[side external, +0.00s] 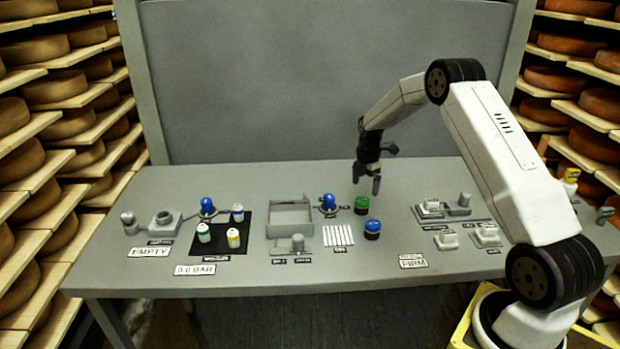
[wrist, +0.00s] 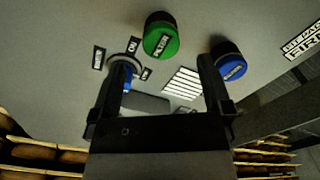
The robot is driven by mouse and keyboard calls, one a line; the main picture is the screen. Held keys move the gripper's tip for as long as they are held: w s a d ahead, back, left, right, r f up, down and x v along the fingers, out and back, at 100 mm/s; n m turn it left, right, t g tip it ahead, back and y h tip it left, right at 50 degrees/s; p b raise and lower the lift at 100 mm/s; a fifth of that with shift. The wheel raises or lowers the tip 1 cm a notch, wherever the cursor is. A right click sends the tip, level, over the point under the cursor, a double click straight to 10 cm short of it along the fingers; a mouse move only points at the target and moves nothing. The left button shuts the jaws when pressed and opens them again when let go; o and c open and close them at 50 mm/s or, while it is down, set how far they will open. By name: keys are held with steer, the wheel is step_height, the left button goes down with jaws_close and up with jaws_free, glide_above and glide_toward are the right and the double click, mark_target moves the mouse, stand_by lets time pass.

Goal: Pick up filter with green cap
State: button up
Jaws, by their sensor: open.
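The filter with the green cap (side external: 361,202) stands upright on the grey table, right of centre in the side view. In the wrist view its green cap (wrist: 160,42) with a dark label lies ahead of the fingers, nearer the left one. My gripper (side external: 372,166) is open and empty, above the table and close to the green-capped filter. In the wrist view the fingers of my gripper (wrist: 165,78) are spread apart with nothing between them. A similar filter with a blue cap (side external: 372,228) stands nearer the table's front; it also shows in the wrist view (wrist: 231,66) by the right fingertip.
A blue-domed fixture (side external: 329,203) stands just left of the green filter. A white striped grid (side external: 338,236) lies in front. A grey open box (side external: 290,216), a black mat (side external: 247,236) with small bottles and white blocks (side external: 446,240) stand around. Bare table (side external: 320,178) lies behind.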

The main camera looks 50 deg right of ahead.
mark_target(363, 199)
steer(key=shift+a+f, duration=0.15)
steer(key=shift+f, duration=3.45)
steer(key=c, duration=1.3)
steer(key=shift+r, duration=0.2)
steer(key=shift+r, duration=0.5)
step_height(363, 199, up, 2)
steer(key=s+a+r, duration=0.2)
steer(key=s+r, duration=0.1)
steer(key=s, duration=0.1)
steer(key=s+a+r, duration=0.2)
steer(key=s+r, duration=0.1)
steer(key=s, duration=0.1)
steer(key=s+a+r, duration=0.2)
steer(key=s+r, duration=0.1)
steer(key=s, duration=0.1)
steer(key=shift+s+a+r, duration=0.2)
steer(key=shift+s+r, duration=0.05)
steer(key=shift+r, duration=0.05)
